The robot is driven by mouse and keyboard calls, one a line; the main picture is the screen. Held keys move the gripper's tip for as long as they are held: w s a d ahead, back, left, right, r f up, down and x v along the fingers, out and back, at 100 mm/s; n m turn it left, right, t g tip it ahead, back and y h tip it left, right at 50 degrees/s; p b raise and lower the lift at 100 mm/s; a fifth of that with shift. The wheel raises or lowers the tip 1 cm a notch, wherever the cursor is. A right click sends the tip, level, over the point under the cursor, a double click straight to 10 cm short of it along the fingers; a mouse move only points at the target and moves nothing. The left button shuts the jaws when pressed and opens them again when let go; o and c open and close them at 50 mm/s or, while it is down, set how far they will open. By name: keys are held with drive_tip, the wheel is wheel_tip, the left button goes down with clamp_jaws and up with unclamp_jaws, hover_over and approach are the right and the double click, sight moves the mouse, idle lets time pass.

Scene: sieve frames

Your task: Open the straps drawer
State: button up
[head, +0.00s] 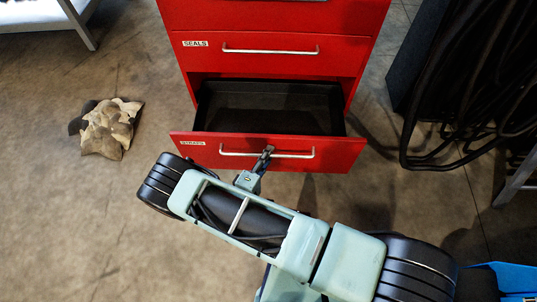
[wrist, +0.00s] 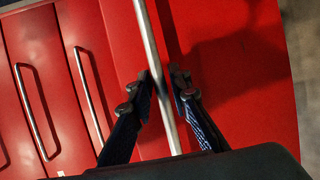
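The straps drawer (head: 200,150) is the lower red drawer in the head view, with a small label at its left that reads "STRAPS". It is pulled well out, and its dark inside (head: 270,108) shows and looks empty. Its silver bar handle (head: 295,155) runs across the front.
The seals drawer (head: 270,62) above is shut. A crumpled camouflage cloth (head: 106,128) lies on the floor at left. Dark hoses or cables (head: 465,100) hang at right, near the cabinet. A table leg (head: 78,25) stands at upper left. The floor at left is mostly clear.

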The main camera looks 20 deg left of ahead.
drive_tip(key=shift+r, duration=0.1)
drive_tip(key=o, duration=1.6)
wheel_tip(320, 180, up, 10)
drive_tip(key=shift+w+r, duration=0.1)
drive_tip(key=shift+w, duration=0.05)
drive_tip(key=shift+r, duration=0.15)
drive_tip(key=c, duration=1.6)
drive_tip(key=shift+f, duration=0.3)
